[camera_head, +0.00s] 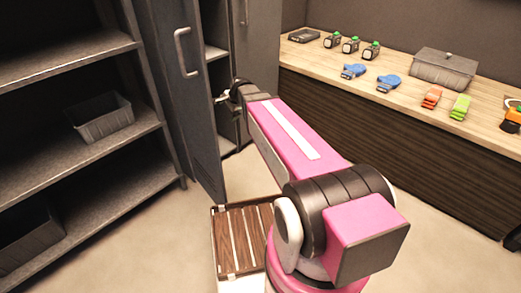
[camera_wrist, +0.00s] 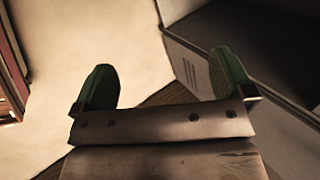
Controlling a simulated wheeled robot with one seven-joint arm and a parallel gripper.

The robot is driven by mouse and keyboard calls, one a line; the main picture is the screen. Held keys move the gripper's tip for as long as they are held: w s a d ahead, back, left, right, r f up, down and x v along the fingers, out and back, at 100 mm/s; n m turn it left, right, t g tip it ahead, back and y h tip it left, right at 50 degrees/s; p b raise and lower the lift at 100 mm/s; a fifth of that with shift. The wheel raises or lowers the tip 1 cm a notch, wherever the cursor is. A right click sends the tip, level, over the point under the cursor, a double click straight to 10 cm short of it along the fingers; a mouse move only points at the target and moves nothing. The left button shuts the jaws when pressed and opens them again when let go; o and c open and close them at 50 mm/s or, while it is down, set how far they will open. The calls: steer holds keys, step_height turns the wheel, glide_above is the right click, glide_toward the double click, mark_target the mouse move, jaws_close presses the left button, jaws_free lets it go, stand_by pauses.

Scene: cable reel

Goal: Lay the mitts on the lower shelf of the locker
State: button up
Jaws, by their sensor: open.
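Two blue mitts (camera_head: 353,71) (camera_head: 388,83) lie side by side on the wooden counter, apart from my gripper. The grey locker (camera_head: 256,45) stands at the back centre with its handled door (camera_head: 185,95) swung open. An upper shelf (camera_head: 214,53) shows inside. A lower surface (camera_head: 228,148) shows in part; the door and my arm hide much of the inside. My gripper (camera_wrist: 165,80) is open and empty, its two green fingertips apart in the wrist view. In the head view it is by the locker opening, mostly hidden by my arm.
The counter (camera_head: 310,62) also holds a lidded grey box (camera_head: 444,68), several small devices (camera_head: 351,45), and orange (camera_head: 432,97) and green (camera_head: 461,106) items. A shelving rack (camera_head: 75,60) with a grey bin (camera_head: 103,117) stands left.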

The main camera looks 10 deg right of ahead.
steer(key=s+d+f+n+g+h, duration=0.1)
steer(key=s+d+f+n, duration=0.1)
steer(key=s, duration=0.5)
steer(key=s+d+f+n+g+h, duration=0.1)
steer(key=s+d+f+n+g, duration=0.1)
steer(key=s+d+n, duration=0.3)
steer(key=s+d+f+n+g+h, duration=0.1)
steer(key=s+d+f+n+g, duration=0.1)
steer(key=s, duration=0.7)
step_height(320, 180, down, 2)
steer(key=d+n, duration=0.1)
steer(key=n, duration=0.2)
steer(key=shift+s+d+h, duration=0.15)
steer(key=shift+s+h, duration=0.2)
steer(key=shift+h, duration=0.05)
